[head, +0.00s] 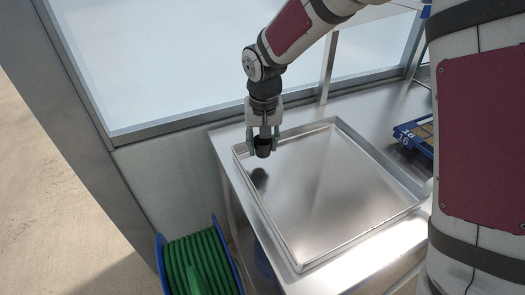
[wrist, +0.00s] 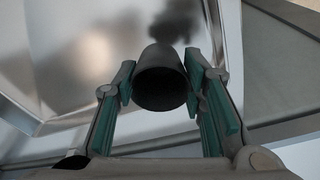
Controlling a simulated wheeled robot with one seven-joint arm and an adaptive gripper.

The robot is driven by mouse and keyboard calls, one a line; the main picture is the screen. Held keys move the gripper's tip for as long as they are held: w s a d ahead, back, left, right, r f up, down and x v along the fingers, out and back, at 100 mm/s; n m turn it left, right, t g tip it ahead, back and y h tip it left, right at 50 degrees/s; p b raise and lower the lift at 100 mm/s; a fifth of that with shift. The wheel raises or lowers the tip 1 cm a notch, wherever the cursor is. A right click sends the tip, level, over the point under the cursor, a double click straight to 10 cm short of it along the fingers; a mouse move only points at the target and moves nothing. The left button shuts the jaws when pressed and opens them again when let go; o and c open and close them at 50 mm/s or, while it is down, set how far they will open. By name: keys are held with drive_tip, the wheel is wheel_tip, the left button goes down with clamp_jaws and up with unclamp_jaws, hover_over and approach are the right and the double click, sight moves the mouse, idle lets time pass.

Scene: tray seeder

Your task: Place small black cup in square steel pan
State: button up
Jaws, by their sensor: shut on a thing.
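The small black cup (head: 263,147) is held between the fingers of my gripper (head: 264,141). In the wrist view the cup (wrist: 162,75) sits between the two green finger pads of my gripper (wrist: 160,82), its dark round end facing the camera. The square steel pan (head: 325,195) lies flat on the steel counter. The cup hangs over the pan's far left part, apart from its floor, where a dark spot shows below it. Part of the pan (wrist: 75,65) shows behind the cup in the wrist view. The pan's interior looks empty.
The steel counter (head: 388,142) borders the pan, with a blue and yellow item (head: 416,134) at the back right. A window frame (head: 180,122) runs behind and left of the counter. A green hose reel (head: 198,262) stands below, left of the counter.

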sight(262, 153)
drive_tip(key=shift+w+f, duration=0.25)
drive_tip(key=shift+f, duration=1.5)
drive_tip(key=shift+f, duration=0.1)
drive_tip(key=shift+f, duration=0.1)
drive_tip(key=o, duration=0.8)
